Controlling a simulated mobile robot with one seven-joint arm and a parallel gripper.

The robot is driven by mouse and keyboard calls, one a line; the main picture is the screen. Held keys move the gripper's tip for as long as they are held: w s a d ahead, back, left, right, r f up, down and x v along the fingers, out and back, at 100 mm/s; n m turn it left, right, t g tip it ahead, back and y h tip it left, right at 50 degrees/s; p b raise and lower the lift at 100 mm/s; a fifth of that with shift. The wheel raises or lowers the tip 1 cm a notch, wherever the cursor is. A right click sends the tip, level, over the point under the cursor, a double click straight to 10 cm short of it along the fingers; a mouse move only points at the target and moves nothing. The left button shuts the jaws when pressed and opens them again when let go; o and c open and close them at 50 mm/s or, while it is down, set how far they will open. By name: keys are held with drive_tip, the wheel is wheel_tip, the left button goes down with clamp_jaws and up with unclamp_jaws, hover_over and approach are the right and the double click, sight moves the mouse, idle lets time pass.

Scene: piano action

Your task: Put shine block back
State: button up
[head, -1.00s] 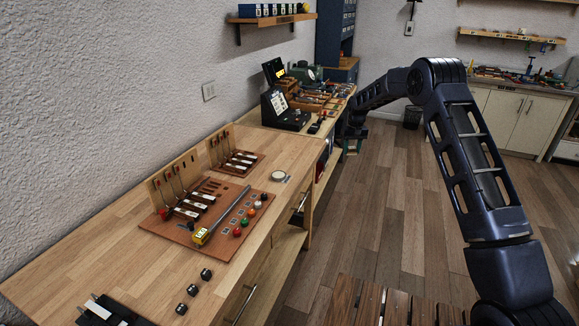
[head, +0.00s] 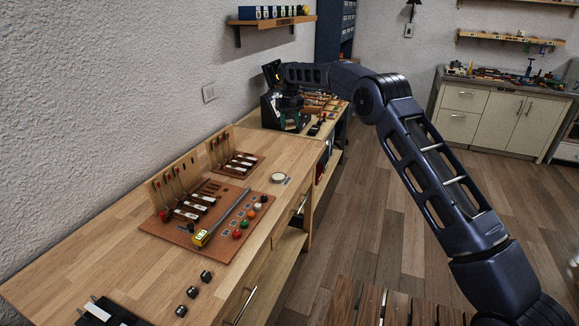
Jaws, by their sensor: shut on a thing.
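My gripper (head: 285,106) is at the far end of the bench, by the open black case (head: 266,112), and hides part of it. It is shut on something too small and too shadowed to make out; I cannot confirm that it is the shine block. I cannot tell whether the held thing touches the case.
A reddish-brown board (head: 220,215) with keys, coloured knobs and a yellow-ended bar lies on the near bench. Small black blocks (head: 192,291) stand before it. A wall shelf (head: 272,19) hangs above the far end. Bare wood (head: 110,245) lies left of the board.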

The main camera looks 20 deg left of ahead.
sight(290, 167)
wheel_tip(290, 167, down, 20)
drive_tip(key=shift+r, duration=0.25)
idle(0.4)
drive_tip(key=shift+f, duration=0.15)
drive_tip(key=o, duration=0.9)
wheel_tip(290, 167, up, 12)
drive_tip(key=shift+r, duration=0.15)
